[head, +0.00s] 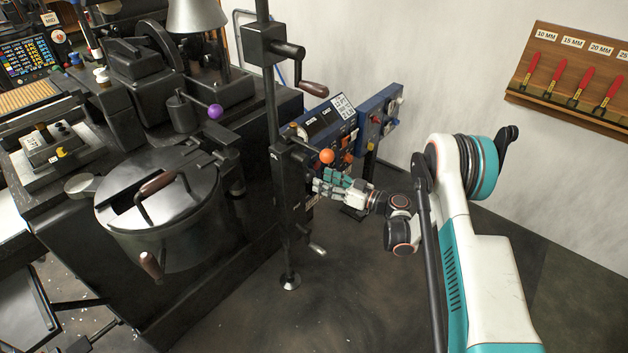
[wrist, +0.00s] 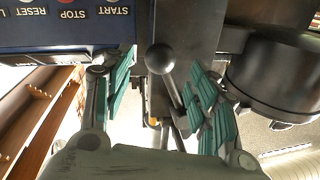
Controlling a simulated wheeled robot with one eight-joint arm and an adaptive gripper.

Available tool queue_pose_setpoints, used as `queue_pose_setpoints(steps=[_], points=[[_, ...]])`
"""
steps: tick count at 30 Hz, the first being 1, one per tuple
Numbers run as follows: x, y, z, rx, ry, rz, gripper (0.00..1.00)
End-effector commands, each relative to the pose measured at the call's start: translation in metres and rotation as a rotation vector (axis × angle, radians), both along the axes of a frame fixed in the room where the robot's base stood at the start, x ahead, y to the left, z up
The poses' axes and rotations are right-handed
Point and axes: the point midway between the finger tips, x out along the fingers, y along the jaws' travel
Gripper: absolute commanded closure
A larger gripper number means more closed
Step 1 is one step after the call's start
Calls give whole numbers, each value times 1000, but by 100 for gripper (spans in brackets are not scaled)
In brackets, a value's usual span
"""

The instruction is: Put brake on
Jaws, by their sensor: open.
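My gripper (head: 322,184) is open beside the black upright post (head: 271,95). In the wrist view my gripper (wrist: 161,70) has its teal-padded fingers spread. A dark grey ball-ended lever (wrist: 160,59) shows between the fingers in the image, its rod slanting down to the right. The right finger appears close to the rod; I cannot tell whether they touch. In the head view an orange ball knob (head: 327,156) shows just above my fingers. No label marks which lever is the brake, and I cannot tell whether the grey ball shows in the head view.
The blue control panel (head: 327,119) stands behind my gripper; its START, STOP and RESET labels appear upside down in the wrist view. A round lidded pot (head: 165,235) and a purple knob (head: 215,111) are on the left. A tool rack (head: 520,92) hangs on the right wall.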

Motion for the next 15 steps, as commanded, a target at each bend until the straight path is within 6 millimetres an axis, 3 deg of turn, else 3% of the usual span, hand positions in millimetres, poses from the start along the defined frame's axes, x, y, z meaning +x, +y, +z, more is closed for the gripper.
queue_pose_setpoints(steps=[6,15], points=[[16,30,-2,0,0,1,46],[23,41,0,0,0,0,46]])
